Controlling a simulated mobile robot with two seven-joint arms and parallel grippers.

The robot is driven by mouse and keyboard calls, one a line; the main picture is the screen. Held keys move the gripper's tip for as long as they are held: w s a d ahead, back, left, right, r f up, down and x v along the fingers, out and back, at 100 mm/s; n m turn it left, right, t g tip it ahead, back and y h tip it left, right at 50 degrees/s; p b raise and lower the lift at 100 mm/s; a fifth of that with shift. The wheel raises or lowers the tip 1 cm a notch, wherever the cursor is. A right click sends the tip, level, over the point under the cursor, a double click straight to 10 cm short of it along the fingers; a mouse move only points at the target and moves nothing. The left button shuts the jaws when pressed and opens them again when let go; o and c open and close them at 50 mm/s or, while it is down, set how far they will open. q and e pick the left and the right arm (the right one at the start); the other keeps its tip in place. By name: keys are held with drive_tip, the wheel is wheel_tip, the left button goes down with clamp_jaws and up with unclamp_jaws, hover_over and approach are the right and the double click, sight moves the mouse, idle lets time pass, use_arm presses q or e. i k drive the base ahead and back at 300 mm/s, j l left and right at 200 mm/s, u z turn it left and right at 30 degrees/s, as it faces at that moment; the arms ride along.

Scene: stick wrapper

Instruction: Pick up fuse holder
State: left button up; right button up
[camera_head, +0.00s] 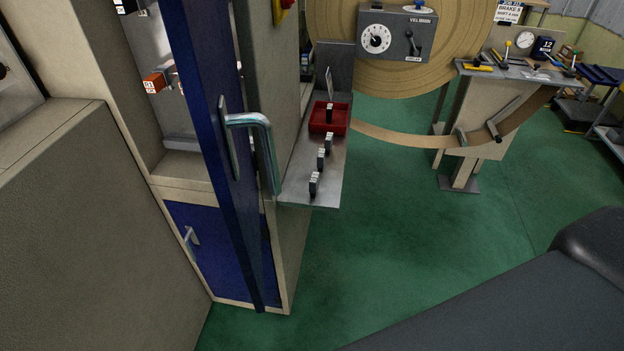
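Several small black-and-pale pieces that look like fuses or fuse holders are on a grey metal side shelf (297,187). One piece (314,184) stands near the front edge, another (321,160) behind it, and a third (328,143) farther back. One more (329,113) stands in a red tray (343,127). An orange-red block (156,82) with a white label sits inside the open cabinet. I cannot tell which of these is the fuse holder. Neither of my grippers is in view.
A blue cabinet door (206,60) with a metal handle (268,150) stands open left of the shelf. A large tan wheel (400,75) and a grey control box (397,32) are behind. A lever stand (474,120) is at right. Green floor (400,230) is clear between.

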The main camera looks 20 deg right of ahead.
sight(314, 181)
drive_tip(key=l+u, duration=0.35)
drive_tip(key=l, duration=3.1)
